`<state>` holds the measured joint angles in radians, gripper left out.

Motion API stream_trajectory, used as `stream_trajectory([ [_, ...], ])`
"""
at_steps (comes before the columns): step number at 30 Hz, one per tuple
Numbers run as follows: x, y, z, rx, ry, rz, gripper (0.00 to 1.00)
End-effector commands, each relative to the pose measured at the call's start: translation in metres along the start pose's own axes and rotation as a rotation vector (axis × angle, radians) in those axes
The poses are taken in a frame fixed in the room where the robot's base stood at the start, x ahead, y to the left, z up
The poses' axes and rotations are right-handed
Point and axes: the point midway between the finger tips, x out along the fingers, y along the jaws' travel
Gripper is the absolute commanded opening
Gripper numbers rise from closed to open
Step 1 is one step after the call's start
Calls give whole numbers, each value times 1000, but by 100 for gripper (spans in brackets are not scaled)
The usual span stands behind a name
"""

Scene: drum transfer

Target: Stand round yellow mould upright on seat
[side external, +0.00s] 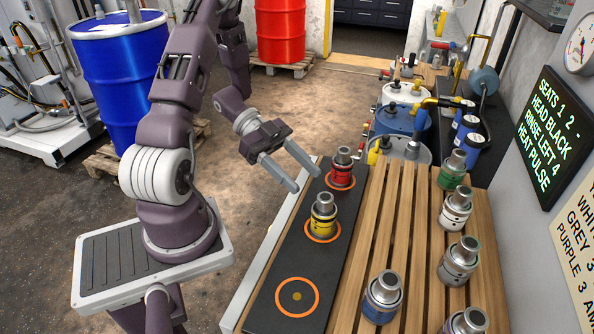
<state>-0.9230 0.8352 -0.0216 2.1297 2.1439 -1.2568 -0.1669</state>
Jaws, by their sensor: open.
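The round yellow mould (323,219), with a grey metal top, stands upright on the middle orange-ringed seat (322,239) of the black strip. A red mould (342,165) stands upright on the far seat (341,186). The near seat (297,297) is empty, an orange ring with a dot at its centre. My gripper (305,174) is open and empty, its two fingers apart. It is up and to the left of the yellow mould in the picture, apart from it, near the red mould. No mould is between the fingers.
A slatted wooden table (400,225) right of the strip holds several moulds, including a blue-banded one (382,297), a green one (453,169) and a white one (456,210). A sign (552,137) hangs on the right wall. Blue drum (125,80) and red drum (280,32) stand behind.

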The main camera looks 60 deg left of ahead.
Motion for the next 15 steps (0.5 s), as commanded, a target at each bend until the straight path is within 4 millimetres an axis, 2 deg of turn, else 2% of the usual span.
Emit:
stream_trajectory([
  [3, -11, -2, 0, 5, -11, -7, 51],
  [5, -10, -15, -2, 28, -64, -50, 51],
  [8, -6, -73, -15, 111, -278, -258, 51],
  [9, -10, -102, -28, 144, -385, -388, 51],
  [10, -16, -121, -42, 161, -460, -493, 51],
  [11, -25, -136, -58, 164, -526, -601, 51],
  [12, -38, -148, -82, 152, -598, -743, 51],
  [14, -58, -145, -119, 80, -670, -945, 51],
  [15, -70, -130, -140, -2, -692, -1058, 51],
])
